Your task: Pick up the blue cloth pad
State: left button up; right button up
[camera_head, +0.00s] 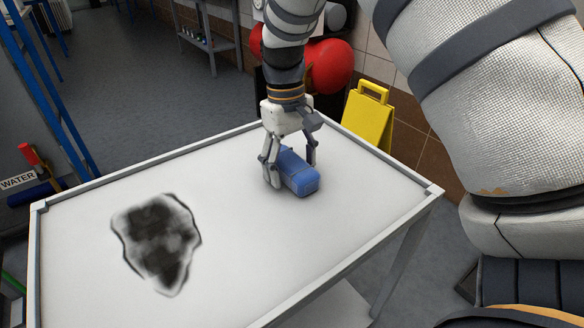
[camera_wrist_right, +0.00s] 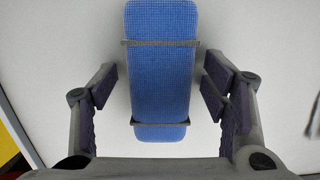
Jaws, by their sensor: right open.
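The blue cloth pad (camera_head: 301,174) lies on the white table top (camera_head: 240,240), right of the middle. It is an oblong blue block with rounded ends. My right gripper (camera_head: 290,174) is over it, pointing down, with one finger on each side. In the right wrist view the pad (camera_wrist_right: 162,75) stands lengthwise between the two open fingers of my right gripper (camera_wrist_right: 160,90), with a gap on each side. Two thin dark bands cross the pad there. My left gripper does not show.
A dark smudged stain (camera_head: 157,240) marks the left part of the table top. A raised rim (camera_head: 130,172) runs around the table. Behind stand a yellow floor sign (camera_head: 368,118) and red round objects (camera_head: 330,66). The table top around the pad is clear.

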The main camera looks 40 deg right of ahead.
jog(key=shift+f, duration=0.1)
jog(key=c, duration=1.3)
jog(key=shift+o, duration=0.2)
